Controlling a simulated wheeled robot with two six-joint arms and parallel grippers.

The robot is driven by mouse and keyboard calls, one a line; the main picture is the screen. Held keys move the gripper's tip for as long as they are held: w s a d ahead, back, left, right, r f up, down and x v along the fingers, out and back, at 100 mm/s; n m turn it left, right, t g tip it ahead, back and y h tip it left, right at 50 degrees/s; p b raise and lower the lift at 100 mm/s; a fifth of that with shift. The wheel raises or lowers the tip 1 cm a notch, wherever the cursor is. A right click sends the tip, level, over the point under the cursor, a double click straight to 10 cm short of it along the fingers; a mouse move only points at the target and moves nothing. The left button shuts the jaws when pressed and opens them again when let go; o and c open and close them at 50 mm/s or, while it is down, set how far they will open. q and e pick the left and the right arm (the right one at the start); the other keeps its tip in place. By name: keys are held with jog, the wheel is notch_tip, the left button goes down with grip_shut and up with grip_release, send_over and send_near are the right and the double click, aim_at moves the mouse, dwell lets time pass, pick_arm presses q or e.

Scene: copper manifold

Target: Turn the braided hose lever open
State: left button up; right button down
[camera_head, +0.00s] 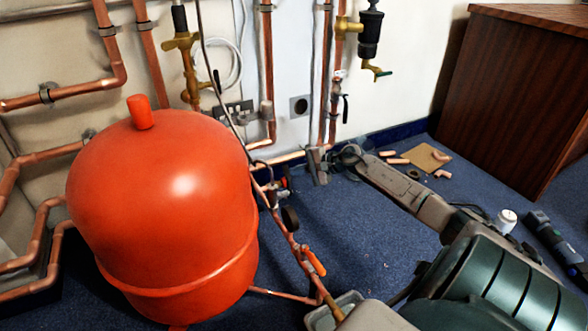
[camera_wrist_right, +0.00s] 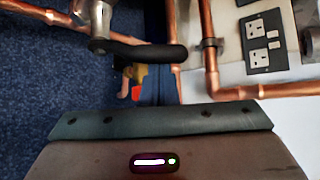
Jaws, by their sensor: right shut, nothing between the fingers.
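In the right wrist view, a black lever handle (camera_wrist_right: 150,52) sticks out to the right from a silver valve body (camera_wrist_right: 101,20). It lies roughly across the view, just beyond the gripper's front edge. A small valve with a red part (camera_head: 285,183) shows beside the tank in the head view; I cannot tell if it is the same one. My right gripper (camera_head: 318,166) is shut and empty, right of this valve. My left gripper is out of view.
Copper pipes (camera_head: 268,65) line the wall, with sockets (camera_wrist_right: 265,42) beside them. Another black lever (camera_head: 345,108) hangs on a right-hand pipe. Loose fittings lie by a cardboard piece (camera_head: 428,158). A wooden cabinet (camera_head: 515,90) stands right.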

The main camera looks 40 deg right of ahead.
aim_at(290, 177)
jog(key=shift+s+a+r+p, duration=0.1)
jog(key=shift+s+a+r, duration=0.1)
jog(key=shift+s, duration=0.35)
jog(key=shift+s+a+r+p, duration=0.1)
jog(key=shift+s+a+r, duration=0.1)
jog(key=shift+s, duration=0.35)
jog(key=shift+s+a+r+p, duration=0.1)
jog(key=shift+s+a+r, duration=0.1)
jog(key=shift+s, duration=0.5)
